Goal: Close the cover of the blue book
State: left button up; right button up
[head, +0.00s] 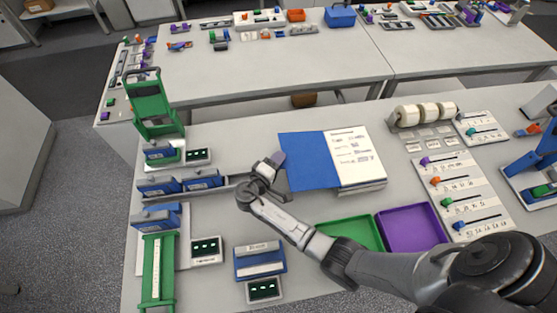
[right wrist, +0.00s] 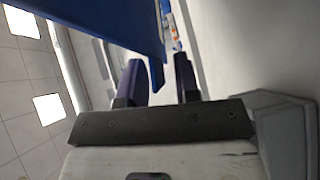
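The blue book lies open on the near table in the head view. Its blue cover (head: 305,160) is spread to the left and its white printed pages (head: 352,155) face up on the right. My right gripper (head: 276,162) is at the outer left edge of the cover. In the right wrist view the two dark fingers (right wrist: 159,82) stand apart, and the blue cover (right wrist: 115,22) reaches down to between them or just in front of them. Whether a finger touches the cover cannot be told. My left gripper is not in view.
A green tray (head: 350,233) and a purple tray (head: 412,229) lie in front of the book. Blue and green battery fixtures (head: 160,187) line the left side. A rack with white rolls (head: 424,113) and slider boards (head: 458,190) stand right.

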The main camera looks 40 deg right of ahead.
grip_shut()
dwell(0.4)
